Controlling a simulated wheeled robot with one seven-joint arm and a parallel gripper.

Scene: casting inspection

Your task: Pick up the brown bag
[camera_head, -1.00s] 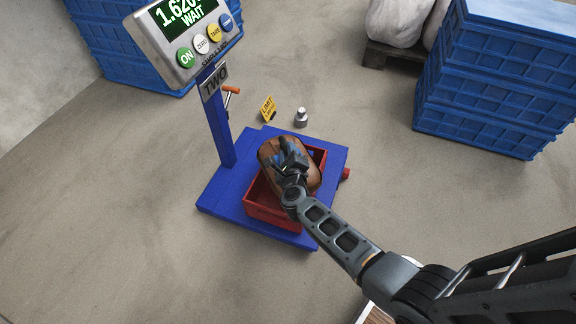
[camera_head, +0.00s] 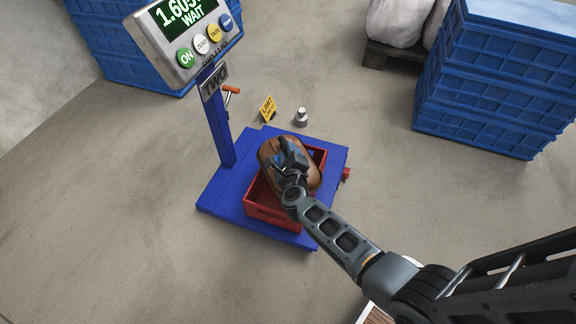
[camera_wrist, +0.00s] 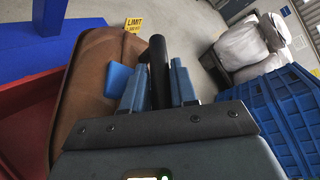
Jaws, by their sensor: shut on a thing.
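The brown bag (camera_head: 270,151) is in or over the red crate (camera_head: 266,205) on the blue scale platform (camera_head: 225,190). Whether it touches the crate's floor I cannot tell. My gripper (camera_head: 291,158) is over the bag in the head view. In the wrist view, my gripper (camera_wrist: 155,85) has its blue fingers shut around a black bar-like part, beside the bag's brown side (camera_wrist: 95,75). The scale display (camera_head: 183,14) shows a reading near 1.60 and "WAIT".
A small metal weight (camera_head: 301,118) and a yellow limit sign (camera_head: 268,109) stand behind the platform. Blue crates (camera_head: 490,95) are stacked at right. White sacks (camera_head: 395,22) lie on a pallet at the back. The floor at left is open.

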